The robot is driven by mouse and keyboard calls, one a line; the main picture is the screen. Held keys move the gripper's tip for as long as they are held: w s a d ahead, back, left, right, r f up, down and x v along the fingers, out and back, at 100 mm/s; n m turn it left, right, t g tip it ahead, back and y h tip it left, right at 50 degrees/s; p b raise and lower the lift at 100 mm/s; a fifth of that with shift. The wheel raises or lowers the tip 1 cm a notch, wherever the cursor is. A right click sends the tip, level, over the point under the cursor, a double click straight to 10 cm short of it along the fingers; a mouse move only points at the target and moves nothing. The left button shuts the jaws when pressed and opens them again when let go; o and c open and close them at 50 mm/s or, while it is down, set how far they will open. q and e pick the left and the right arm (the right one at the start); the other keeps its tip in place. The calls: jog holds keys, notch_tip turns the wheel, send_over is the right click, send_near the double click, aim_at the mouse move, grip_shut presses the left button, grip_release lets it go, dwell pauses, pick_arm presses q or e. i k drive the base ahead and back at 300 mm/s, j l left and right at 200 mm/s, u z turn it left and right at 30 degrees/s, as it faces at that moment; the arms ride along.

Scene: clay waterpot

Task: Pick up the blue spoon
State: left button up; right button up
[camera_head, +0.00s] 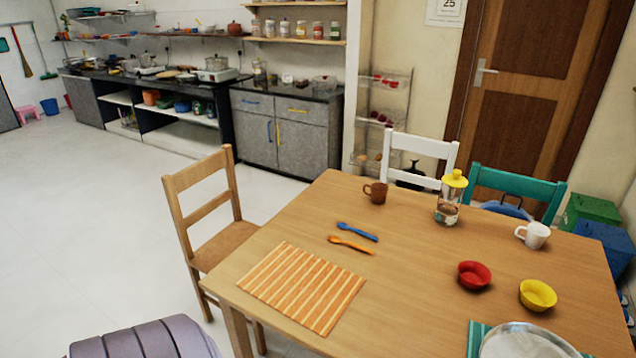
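The blue spoon (358,232) lies on the wooden table (400,285), a little left of the table's middle. Its bowl end seems to be at the left and its handle runs to the lower right. An orange spoon (351,245) lies just in front of it, close and roughly parallel. Neither gripper shows in the head view, so I cannot see their state.
A striped placemat (302,287) lies at the table's front left. A brown mug (376,192), yellow-lidded jar (451,198), white mug (534,235), red bowl (474,275) and yellow bowl (537,295) stand around. A wooden chair (207,215) stands at the left side.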

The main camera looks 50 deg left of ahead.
aim_at(343, 225)
jog(key=u, duration=1.35)
